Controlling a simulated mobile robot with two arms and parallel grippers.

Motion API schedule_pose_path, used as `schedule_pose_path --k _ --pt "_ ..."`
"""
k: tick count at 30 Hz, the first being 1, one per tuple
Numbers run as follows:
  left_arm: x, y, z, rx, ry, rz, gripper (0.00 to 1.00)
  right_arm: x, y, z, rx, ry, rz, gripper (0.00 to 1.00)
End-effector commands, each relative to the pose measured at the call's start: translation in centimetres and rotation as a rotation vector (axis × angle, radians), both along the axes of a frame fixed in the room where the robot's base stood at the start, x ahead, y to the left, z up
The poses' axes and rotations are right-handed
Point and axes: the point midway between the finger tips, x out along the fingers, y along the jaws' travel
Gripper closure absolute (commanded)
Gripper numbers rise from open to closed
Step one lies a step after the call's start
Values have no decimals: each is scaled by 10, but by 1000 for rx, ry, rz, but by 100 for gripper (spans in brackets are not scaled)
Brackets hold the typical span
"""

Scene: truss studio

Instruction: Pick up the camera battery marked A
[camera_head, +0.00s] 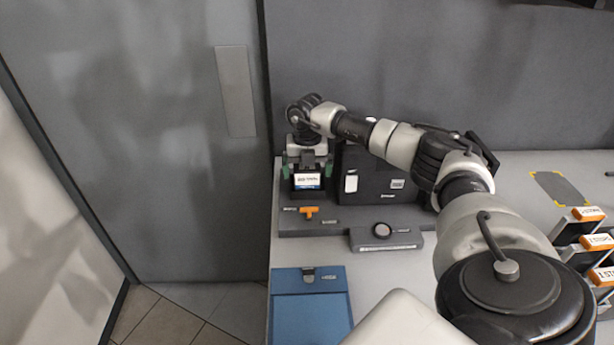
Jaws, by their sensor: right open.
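My right gripper (307,163) points down at the back left of the bench, with its green fingertips apart. A small dark block with a white and blue label (307,181) sits between and just below the fingertips. It may be a camera battery, but the label is too small to read, so I cannot tell if it is marked A. Whether the fingers touch it I cannot tell. My left gripper is out of view.
A black case (378,182) stands right of the gripper. A blue case (310,310) lies at the front left. Orange-topped labelled items (588,214) stand at right.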

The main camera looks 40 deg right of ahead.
Motion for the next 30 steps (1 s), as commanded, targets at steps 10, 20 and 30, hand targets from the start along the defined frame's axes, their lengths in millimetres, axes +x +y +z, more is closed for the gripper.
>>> schedule_pose_path --k 10,20,30 --pt "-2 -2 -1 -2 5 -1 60 0 0 0 0 0 1 35" --pt "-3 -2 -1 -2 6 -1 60 1 0 2 0 -3 0 69" --pt "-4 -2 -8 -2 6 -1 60 1 0 29 0 -8 2 69"
